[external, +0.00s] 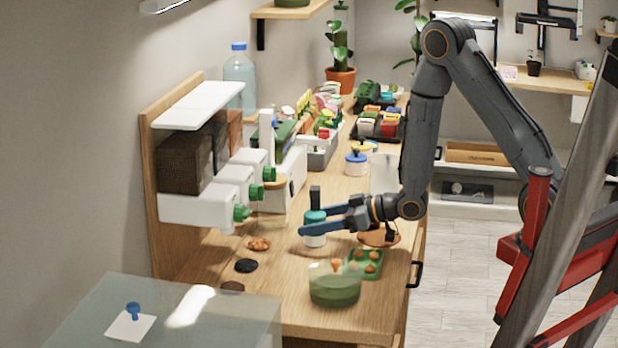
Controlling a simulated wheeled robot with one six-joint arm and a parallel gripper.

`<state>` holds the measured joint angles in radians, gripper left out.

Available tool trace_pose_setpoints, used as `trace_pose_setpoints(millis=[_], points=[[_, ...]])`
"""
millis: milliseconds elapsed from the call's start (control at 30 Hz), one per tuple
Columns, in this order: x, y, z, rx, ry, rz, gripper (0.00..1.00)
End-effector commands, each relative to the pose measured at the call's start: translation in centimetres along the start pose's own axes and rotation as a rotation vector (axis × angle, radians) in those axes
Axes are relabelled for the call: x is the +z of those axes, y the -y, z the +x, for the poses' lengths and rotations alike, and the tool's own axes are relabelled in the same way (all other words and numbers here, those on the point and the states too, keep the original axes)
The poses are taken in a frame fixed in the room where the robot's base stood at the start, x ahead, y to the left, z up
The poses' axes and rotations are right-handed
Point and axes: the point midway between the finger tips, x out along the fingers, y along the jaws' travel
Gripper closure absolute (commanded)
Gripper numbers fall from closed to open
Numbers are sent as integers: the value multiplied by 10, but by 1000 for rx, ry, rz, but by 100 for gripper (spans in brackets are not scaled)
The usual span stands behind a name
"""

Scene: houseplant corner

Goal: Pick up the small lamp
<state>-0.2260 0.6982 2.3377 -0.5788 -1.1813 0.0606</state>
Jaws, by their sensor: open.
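A small upright item (314,240) stands on the wooden counter, with a black top, a teal band and a white lower part. It is the likeliest small lamp, but I cannot tell for sure at this size. My gripper (311,221) reaches in from the right at the item's height. Its two blue fingers are apart, one at the teal band and one across the front of the item. The fingers partly hide its middle. I cannot tell whether they touch it.
A green glass bowl (335,290) and a green tray (378,270) stand in front of my gripper, with a terracotta saucer (372,241) below the wrist. A white dispenser rack (185,209) stands left. A black disc (246,265) lies at front left. Pots and boxes crowd the back.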

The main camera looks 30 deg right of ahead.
Motion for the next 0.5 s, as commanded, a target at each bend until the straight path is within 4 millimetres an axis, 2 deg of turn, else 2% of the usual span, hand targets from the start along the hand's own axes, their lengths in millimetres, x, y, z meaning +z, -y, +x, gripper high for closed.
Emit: trace_pose_setpoints(millis=[233,500], points=[[-1,2,32,-2,-1,0,35],[0,1,39,-1,0,0,35]])
